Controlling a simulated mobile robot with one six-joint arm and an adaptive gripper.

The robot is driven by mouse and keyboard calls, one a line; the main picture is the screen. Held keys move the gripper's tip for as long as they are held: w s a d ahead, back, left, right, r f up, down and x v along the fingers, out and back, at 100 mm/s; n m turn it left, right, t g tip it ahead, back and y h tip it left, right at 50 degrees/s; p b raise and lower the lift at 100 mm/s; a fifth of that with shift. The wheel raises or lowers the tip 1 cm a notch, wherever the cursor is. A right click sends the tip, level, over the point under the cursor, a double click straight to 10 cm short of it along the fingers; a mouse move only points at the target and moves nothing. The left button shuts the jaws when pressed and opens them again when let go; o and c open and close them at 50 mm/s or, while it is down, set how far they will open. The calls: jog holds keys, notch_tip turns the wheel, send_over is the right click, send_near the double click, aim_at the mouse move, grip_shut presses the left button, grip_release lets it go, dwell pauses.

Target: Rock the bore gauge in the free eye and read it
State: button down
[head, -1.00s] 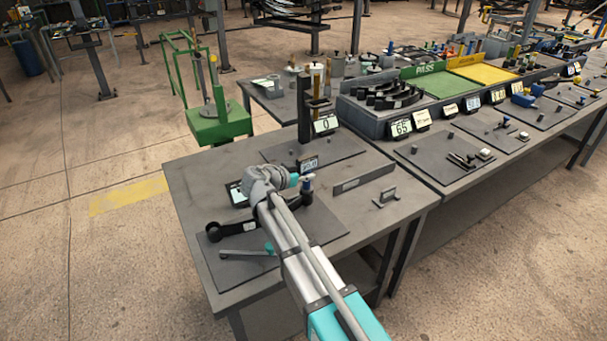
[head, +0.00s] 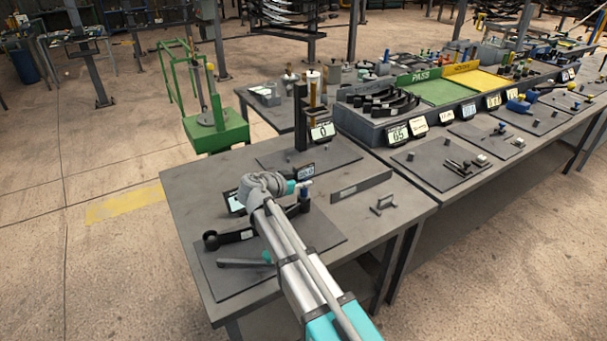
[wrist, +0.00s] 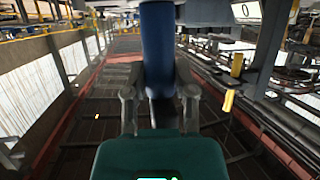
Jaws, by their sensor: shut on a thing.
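A dark leaf spring arm (head: 240,237) lies on a dark mat on the near bench, with one open eye (head: 211,241) at its left end. Its right part passes behind my arm, and a dark upright part shows at its right end. My gripper (wrist: 160,88) is shut on the blue handle (wrist: 158,50) of the bore gauge, which stands up between the fingers in the wrist view.
A display (head: 322,131) on a black stand shows 0. A grey lever (head: 244,263) lies in front. A low bar (head: 361,186) stands at right.

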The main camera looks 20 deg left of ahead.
aim_at(302, 165)
jog(key=shift+r, duration=0.25)
jog(key=shift+r+p, duration=2.1)
jog(key=shift+p, duration=0.25)
jog(key=shift+r+p, duration=0.3)
jog(key=shift+r+p, duration=1.9)
